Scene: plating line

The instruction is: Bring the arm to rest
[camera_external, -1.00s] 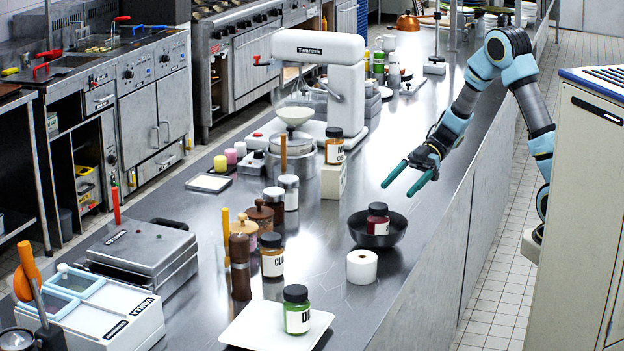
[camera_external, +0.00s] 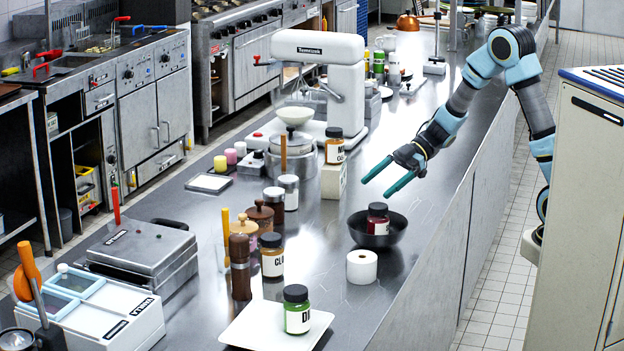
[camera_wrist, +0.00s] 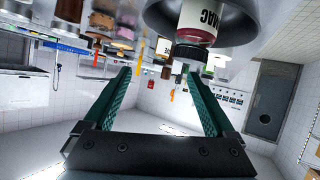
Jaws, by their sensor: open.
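My gripper (camera_external: 375,182) has two teal fingers spread apart with nothing between them. It hangs above the steel counter (camera_external: 424,212), above and behind a dark bowl (camera_external: 396,238). A jar with a dark red body and black lid (camera_external: 378,219) stands in the bowl, apart from the fingers. In the wrist view the fingers (camera_wrist: 155,95) are wide apart. The jar (camera_wrist: 200,22) and bowl (camera_wrist: 255,18) show upside down at the top of that view.
A white roll (camera_external: 362,267) stands in front of the bowl. A green jar (camera_external: 297,310) stands on a white tray (camera_external: 262,330). A stand mixer (camera_external: 347,85) and a lidded jar on a pale block (camera_external: 334,181) are to the left. A beige cabinet (camera_external: 575,200) stands at the right.

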